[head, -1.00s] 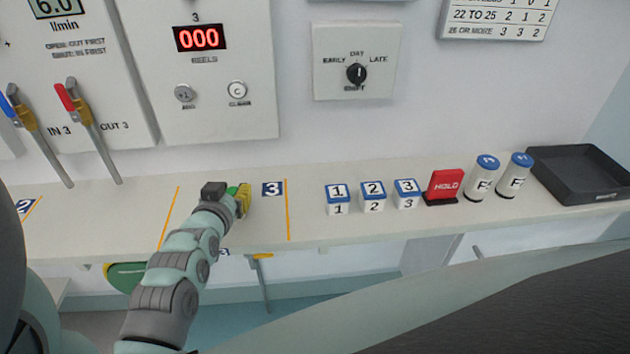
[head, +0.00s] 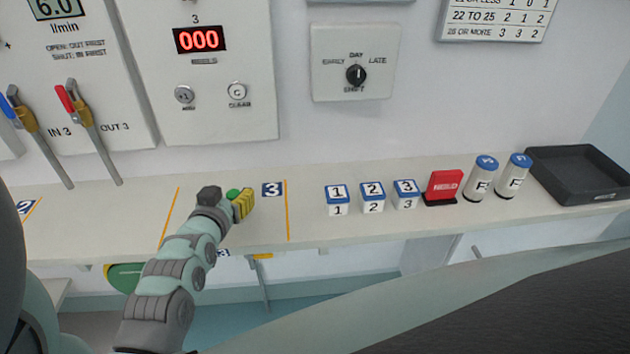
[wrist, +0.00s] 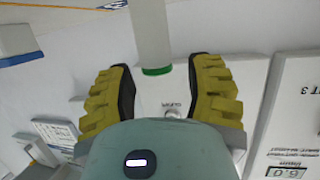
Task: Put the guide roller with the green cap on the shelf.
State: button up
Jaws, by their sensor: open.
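The guide roller with the green cap (wrist: 150,30) is a pale cylinder seen between my two yellow fingers in the wrist view. It appears upright, green cap uppermost; its foot is outside that view. In the head view only its green cap (head: 232,194) shows, beside my fingers. My gripper (head: 243,204) is open over the section of the shelf (head: 262,222) marked 3, between two orange lines. In the wrist view my gripper (wrist: 160,85) has a finger either side of the roller, with gaps visible.
Numbered blocks (head: 373,198), a red HOLD sign (head: 443,187), two blue-capped cylinders (head: 480,180) and a black tray (head: 580,172) stand along the shelf to the right. A counter panel (head: 206,70) is on the wall behind. The shelf right of my gripper is clear before the blocks.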

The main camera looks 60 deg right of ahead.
jog(key=p+v, duration=0.4)
jog(key=v, duration=0.6)
jog(key=shift+s+a, duration=0.25)
jog(key=shift+a, duration=0.05)
jog(key=shift+r, duration=0.1)
